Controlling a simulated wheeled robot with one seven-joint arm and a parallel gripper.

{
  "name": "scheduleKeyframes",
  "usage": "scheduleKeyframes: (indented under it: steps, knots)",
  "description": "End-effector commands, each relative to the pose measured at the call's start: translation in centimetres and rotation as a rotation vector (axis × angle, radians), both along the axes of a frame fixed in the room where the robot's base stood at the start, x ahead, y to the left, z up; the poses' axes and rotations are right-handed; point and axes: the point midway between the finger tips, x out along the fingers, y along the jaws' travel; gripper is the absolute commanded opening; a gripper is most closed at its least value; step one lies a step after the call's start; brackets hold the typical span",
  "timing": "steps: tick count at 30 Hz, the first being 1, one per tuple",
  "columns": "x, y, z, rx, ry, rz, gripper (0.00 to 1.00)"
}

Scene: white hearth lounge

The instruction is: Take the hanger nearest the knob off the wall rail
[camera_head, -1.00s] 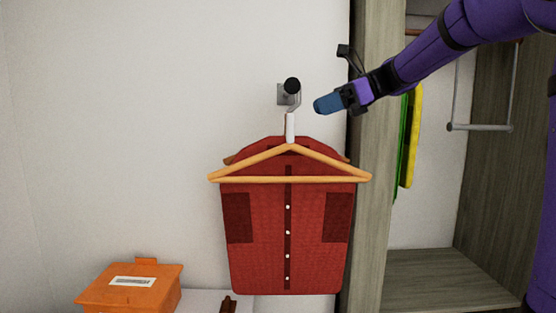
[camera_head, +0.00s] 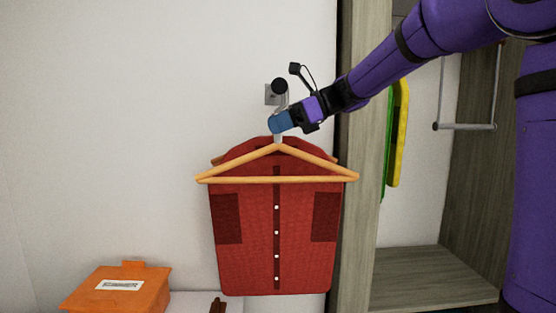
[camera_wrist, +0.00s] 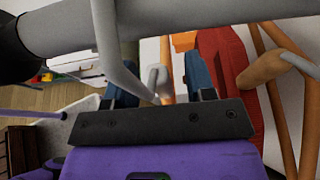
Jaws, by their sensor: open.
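The wooden hanger (camera_head: 215,180) nearest the black knob (camera_head: 279,87) hangs on the short wall rail, with a red buttoned garment (camera_head: 255,240) on it. A second hanger's wooden edge shows just behind. My gripper (camera_head: 278,123) is at the front hanger's neck, just under the knob, and covers part of the hook. In the wrist view, my blue fingers are apart (camera_wrist: 158,68), with a pale hook or neck piece between them. A grey curved hook (camera_wrist: 106,45) goes over the grey rail (camera_wrist: 180,22). Whether the fingers touch the hook cannot be told.
A wooden wardrobe (camera_head: 365,150) with green and yellow hangers stands close on the right. An orange box (camera_head: 118,290) sits low at the left. The white wall left of the garment is clear.

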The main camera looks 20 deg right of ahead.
Motion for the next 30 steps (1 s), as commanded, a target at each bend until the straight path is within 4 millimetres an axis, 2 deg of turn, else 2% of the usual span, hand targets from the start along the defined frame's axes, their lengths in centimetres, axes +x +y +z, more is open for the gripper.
scheduleKeyframes:
  steps: [2,8,9,20,26,30]
  knots:
    - [0.0,0.0,0.0,0.000,0.000,0.000,0.48]
    - [0.0,0.0,0.0,0.000,0.000,0.000,0.02]
    - [0.0,0.0,0.0,0.000,0.000,0.000,0.00]
    - [0.0,0.0,0.3,0.000,-0.001,0.000,0.00]
    - [0.0,0.0,2.0,-0.001,-0.003,0.000,0.00]
    - [-0.1,0.0,3.9,-0.002,-0.005,0.001,0.00]
